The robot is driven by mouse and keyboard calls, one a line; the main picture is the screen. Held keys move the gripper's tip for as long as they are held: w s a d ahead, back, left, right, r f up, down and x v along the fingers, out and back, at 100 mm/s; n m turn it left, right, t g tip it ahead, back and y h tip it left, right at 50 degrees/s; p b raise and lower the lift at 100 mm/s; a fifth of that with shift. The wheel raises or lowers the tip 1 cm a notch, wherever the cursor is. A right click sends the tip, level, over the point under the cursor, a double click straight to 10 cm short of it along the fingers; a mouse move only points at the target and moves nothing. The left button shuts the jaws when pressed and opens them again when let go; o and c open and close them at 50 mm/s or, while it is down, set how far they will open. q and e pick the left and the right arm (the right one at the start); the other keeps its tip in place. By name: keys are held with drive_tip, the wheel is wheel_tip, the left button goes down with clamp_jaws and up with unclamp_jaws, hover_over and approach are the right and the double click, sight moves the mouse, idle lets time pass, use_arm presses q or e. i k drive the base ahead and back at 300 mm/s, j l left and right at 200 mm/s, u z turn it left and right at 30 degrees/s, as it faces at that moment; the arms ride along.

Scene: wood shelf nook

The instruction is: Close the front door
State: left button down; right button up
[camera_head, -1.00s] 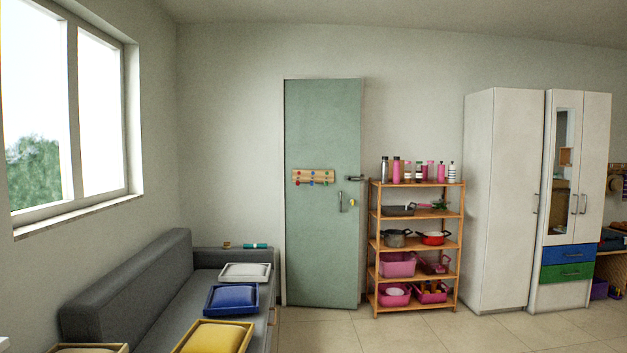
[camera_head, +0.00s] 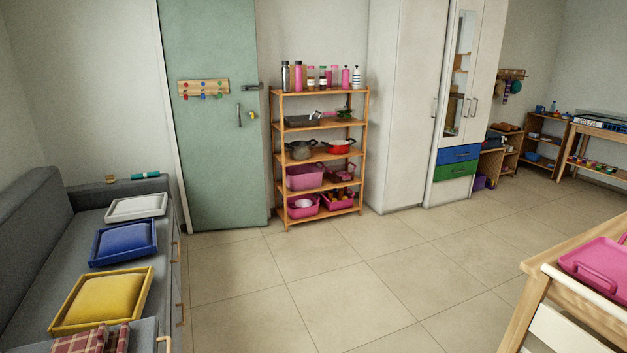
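A tall pale green door (camera_head: 212,150) stands in the back wall, left of the middle of the head view. A wooden peg rack (camera_head: 203,88) with coloured knobs hangs on the door. I cannot tell whether the door is fully shut or slightly ajar. Neither of my grippers is in view.
A wooden shelf (camera_head: 321,125) with bottles, pots and pink bins stands just right of the door. A grey sofa (camera_head: 60,240) with cushioned trays fills the left. A wooden table (camera_head: 565,285) with a pink tray (camera_head: 598,264) is at lower right. The tiled floor between is clear.

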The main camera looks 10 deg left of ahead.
sight(210, 46)
drive_tip(key=i+j+u, duration=0.1)
drive_tip(key=i+u, duration=0.35)
drive_tip(key=i, duration=4.2)
